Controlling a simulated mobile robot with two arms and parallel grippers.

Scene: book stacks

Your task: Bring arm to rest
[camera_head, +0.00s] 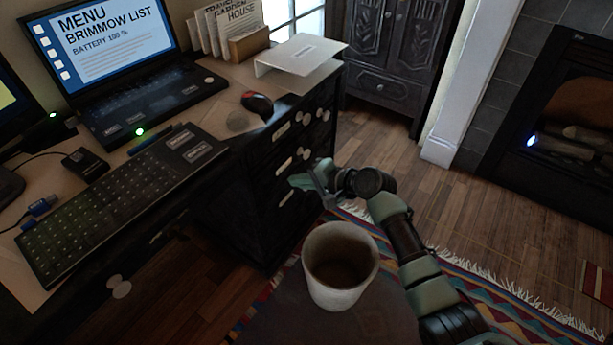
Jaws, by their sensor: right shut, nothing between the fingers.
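My right arm comes in from the lower right, and its green and black gripper (312,184) is in front of the dark desk's drawers, left of the wrist. The right gripper is shut and holds nothing. A white cup (341,292) with a dark inside stands upright on a dark surface below the gripper, apart from it. My left gripper is not in view.
The desk carries a laptop (120,55), a keyboard (115,195), a mouse (257,104), a book holder (249,44) and a white stand (300,60). A dark cabinet (372,85) and fireplace (525,100) stand behind. Wooden floor (450,205) is free at right.

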